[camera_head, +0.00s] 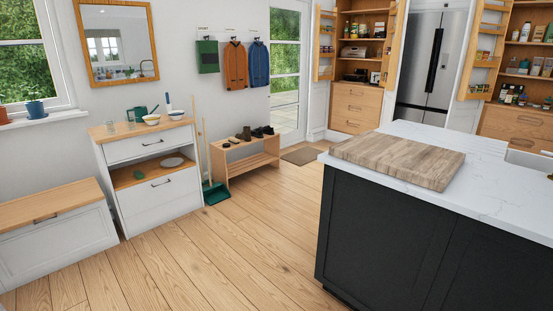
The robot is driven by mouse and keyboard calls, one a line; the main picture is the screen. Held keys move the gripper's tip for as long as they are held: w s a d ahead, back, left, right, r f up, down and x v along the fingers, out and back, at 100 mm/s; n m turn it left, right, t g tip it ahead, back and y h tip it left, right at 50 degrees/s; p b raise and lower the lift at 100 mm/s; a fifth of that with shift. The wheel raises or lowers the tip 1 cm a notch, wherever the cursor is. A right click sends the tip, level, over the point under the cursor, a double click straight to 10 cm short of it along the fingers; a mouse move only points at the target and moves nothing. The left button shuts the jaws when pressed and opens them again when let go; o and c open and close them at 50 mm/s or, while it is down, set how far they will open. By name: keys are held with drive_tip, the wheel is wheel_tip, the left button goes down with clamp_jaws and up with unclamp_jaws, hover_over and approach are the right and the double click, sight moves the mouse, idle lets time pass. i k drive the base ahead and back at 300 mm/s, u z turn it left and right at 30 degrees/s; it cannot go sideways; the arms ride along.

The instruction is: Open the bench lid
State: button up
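The bench (58,245) stands at the lower left against the wall. It has a white panelled front and a light wooden lid (45,201) on top. The lid lies flat and shut on the body. The bench's left end is cut off by the picture edge. My gripper is not in this view.
A white drawer cabinet (150,172) stands right of the bench, with dishes on top. A broom and green dustpan (216,193) lean beside it. A shoe rack (245,158) stands farther back. A dark island (420,240) fills the right. The wooden floor (205,250) between is clear.

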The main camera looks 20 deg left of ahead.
sight(15, 215)
drive_tip(key=u, duration=0.2)
drive_tip(key=i, duration=1.4)
drive_tip(key=u, duration=0.95)
drive_tip(key=i, duration=0.8)
drive_tip(key=u, duration=1.8)
drive_tip(key=i, duration=1)
drive_tip(key=u, duration=0.7)
